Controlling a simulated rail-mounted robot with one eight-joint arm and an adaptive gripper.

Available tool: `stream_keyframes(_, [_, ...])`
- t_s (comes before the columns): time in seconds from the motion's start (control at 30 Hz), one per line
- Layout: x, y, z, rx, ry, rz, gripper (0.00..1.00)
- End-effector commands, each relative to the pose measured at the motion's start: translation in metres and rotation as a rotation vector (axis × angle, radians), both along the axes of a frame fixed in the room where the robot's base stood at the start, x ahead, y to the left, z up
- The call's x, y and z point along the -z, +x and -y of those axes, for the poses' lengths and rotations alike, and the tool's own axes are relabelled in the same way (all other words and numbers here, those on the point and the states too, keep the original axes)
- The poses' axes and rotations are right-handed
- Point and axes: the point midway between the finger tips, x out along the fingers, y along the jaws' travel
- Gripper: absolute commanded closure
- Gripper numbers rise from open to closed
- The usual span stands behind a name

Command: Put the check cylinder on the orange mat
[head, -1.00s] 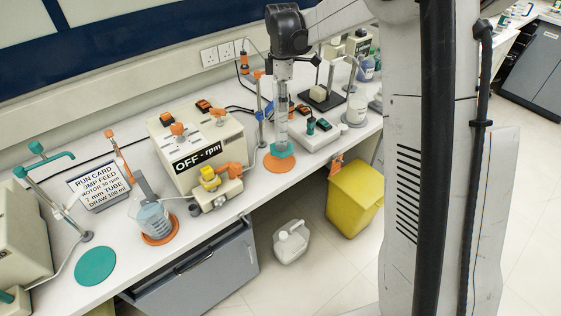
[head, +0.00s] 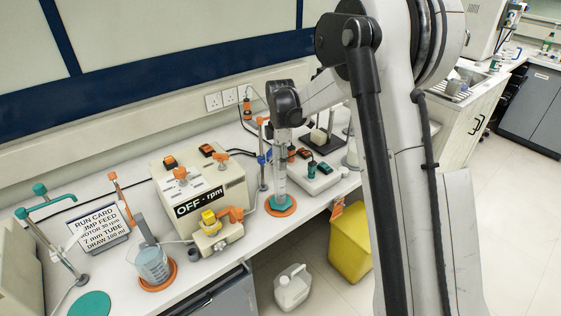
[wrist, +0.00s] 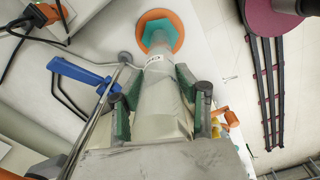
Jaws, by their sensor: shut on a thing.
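The check cylinder is a tall clear measuring cylinder (head: 281,181) with a teal six-sided foot. It stands upright over the orange mat (head: 294,208) at the bench's front edge. The foot appears at the middle of the mat; I cannot tell for sure whether it touches. In the wrist view the cylinder (wrist: 158,88) runs away from me to its foot, with the orange mat (wrist: 179,43) showing as a ring around it. My gripper (wrist: 160,88) has its green-padded fingers closed on both sides of the cylinder. In the head view the fingers are hard to make out.
A pump box marked OFF - rpm (head: 200,195) stands left of the cylinder. A thin stand rod (head: 262,160) is close behind-left. A beaker (head: 152,262) sits on another orange mat, farther left.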

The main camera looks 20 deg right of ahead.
Motion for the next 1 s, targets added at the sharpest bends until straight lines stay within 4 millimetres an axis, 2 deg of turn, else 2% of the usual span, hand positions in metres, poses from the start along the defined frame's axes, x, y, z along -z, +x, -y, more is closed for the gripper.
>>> stream_keyframes(0.1, [0.008, -0.0002, 0.0, 0.0, 0.0, 0.0, 1.0])
stream_keyframes(0.43, [0.0121, -0.0003, 0.0, 0.0, 0.0, 0.0, 1.0])
stream_keyframes(0.47, [0.0116, -0.0003, 0.0, 0.0, 0.0, 0.0, 0.65])
stream_keyframes(0.6, [0.0107, -0.0003, 0.0, 0.0, 0.0, 0.0, 0.48])
stream_keyframes(0.87, [0.01, -0.0003, 0.0, 0.0, 0.0, 0.0, 0.48])
stream_keyframes(1.0, [0.0026, -0.0004, 0.0, 0.0, 0.0, 0.0, 0.48])
